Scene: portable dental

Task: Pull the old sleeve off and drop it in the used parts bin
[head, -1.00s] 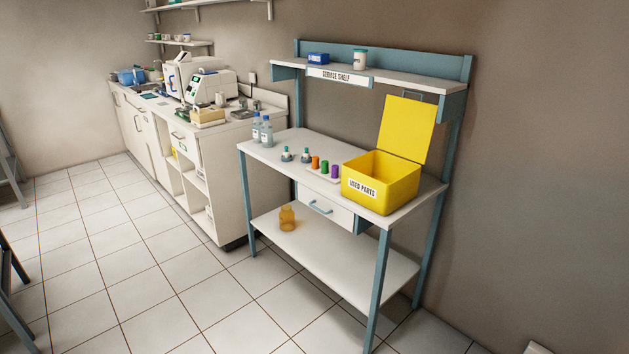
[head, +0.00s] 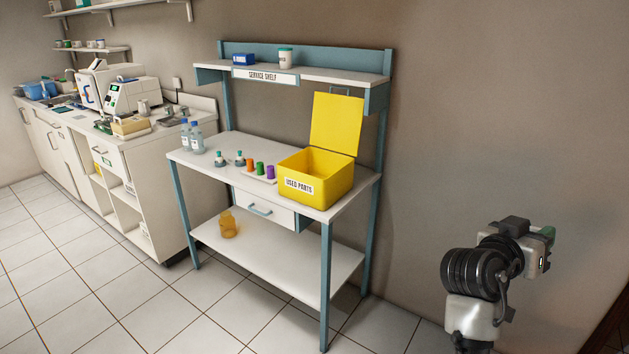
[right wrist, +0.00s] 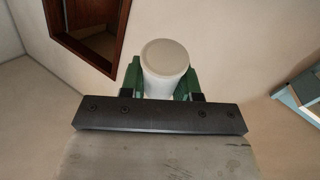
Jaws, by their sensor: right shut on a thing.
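My right gripper (head: 547,234) is at the lower right of the head view, well to the right of the bench and near the wall. In the right wrist view its green fingers (right wrist: 160,82) are shut on a short pale cylinder, which looks like the old sleeve (right wrist: 165,58). In the head view the sleeve is hidden by the gripper. The yellow used parts bin (head: 302,186) stands on the right end of the bench with its lid up. Its inside is only partly visible. My left gripper is not in view.
The bench top (head: 190,158) also holds two clear bottles (head: 192,137), two small teal-topped pieces (head: 230,159) and a rack with orange, green and purple pieces (head: 259,170). The service shelf (head: 330,75) overhangs the back. Floor in front is clear.

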